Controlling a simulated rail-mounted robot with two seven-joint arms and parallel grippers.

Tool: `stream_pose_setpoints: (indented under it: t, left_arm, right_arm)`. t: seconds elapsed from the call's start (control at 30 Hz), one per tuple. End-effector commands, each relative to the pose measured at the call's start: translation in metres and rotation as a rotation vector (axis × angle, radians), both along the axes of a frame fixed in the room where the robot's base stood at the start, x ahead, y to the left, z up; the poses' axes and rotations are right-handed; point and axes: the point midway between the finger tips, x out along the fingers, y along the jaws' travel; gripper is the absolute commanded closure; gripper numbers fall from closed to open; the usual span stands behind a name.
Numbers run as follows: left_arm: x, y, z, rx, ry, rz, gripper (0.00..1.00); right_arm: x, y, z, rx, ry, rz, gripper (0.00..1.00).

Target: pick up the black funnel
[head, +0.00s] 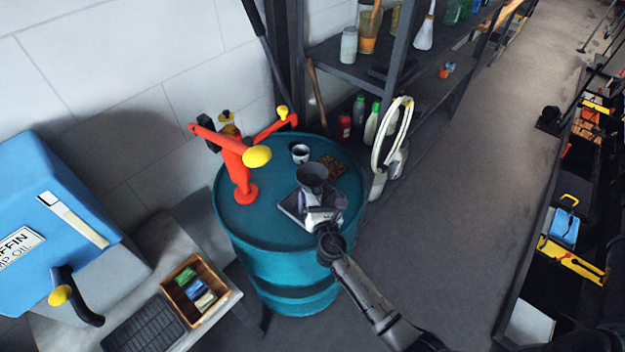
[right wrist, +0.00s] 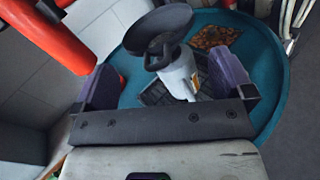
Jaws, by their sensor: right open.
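The black funnel (head: 312,174) is on top of the teal drum (head: 285,262), wide mouth up. In the right wrist view the funnel (right wrist: 160,28) shows as a dark bowl with a pale grey piece below it; I cannot tell whether that is its spout or a separate support. My right gripper (head: 320,208) is just in front of the funnel. In the right wrist view the right gripper (right wrist: 168,82) is open, its purple finger pads apart on either side of the pale grey piece. My left gripper is not in view.
A red pump with yellow knobs (head: 240,172) stands on the drum's left. A cup (head: 300,153), a brown patterned piece (head: 331,166) and a dark grid tray (head: 290,207) are also on the drum. A shelf (head: 345,62) stands behind; the floor (head: 455,200) to the right is clear.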

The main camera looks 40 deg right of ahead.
Motion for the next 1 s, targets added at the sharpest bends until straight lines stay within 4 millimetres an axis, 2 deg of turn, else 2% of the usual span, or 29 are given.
stream_pose_setpoints:
  t: [0.1, 0.23, 0.6, 1.0]
  left_arm:
    - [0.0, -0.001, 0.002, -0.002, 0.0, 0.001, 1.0]
    - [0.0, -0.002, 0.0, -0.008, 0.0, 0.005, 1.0]
    - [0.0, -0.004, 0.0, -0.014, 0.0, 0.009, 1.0]
    - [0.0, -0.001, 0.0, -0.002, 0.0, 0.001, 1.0]
  right_arm:
    - [0.016, -0.008, 0.005, -0.002, -0.002, -0.002, 0.01]
    - [0.028, -0.015, 0.003, -0.002, -0.001, 0.0, 0.01]
    - [0.034, -0.018, 0.003, 0.0, -0.001, 0.0, 0.01]
    - [0.034, -0.018, 0.003, 0.0, 0.0, 0.0, 0.39]
